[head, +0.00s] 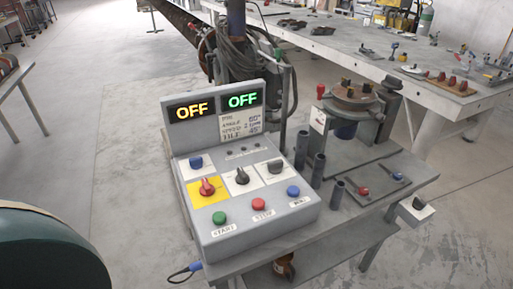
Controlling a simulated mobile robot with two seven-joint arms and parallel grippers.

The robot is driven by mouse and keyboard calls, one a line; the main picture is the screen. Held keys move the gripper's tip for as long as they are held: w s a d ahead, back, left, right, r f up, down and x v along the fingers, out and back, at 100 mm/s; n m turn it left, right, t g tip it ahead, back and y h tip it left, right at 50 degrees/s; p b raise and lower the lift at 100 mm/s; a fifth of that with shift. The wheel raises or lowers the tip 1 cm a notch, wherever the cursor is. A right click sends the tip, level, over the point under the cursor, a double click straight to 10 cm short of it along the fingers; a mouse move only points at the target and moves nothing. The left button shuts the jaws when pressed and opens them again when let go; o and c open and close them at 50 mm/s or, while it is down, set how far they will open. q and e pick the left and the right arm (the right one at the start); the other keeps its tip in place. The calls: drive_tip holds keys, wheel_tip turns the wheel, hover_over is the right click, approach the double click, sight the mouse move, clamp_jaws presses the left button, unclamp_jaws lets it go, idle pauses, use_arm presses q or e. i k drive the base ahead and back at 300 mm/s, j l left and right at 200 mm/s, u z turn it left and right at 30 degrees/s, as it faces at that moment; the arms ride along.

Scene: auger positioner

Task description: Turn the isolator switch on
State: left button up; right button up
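A grey control box (250,232) stands on a metal bench, tilted panel facing me. A red rotary switch (207,187) on a yellow plate sits at the panel's left; it looks like the isolator switch, though I can read no label naming it. Its handle looks roughly upright, slightly tilted. Above it, one display (192,111) reads OFF in orange and another display (242,100) reads OFF in green. A black rotary knob (241,176) and another black knob (275,167) sit to its right. Neither gripper is in view.
A green button (219,218), red button (258,204) and blue button (293,191) line the panel's front. Upright dark tubes (318,170) and a round turntable fixture (351,97) stand right of the box. A long workbench (400,75) is behind.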

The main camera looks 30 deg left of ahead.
sight(207, 189)
drive_tip(key=u, duration=1.2)
drive_tip(key=k+j, duration=0.05)
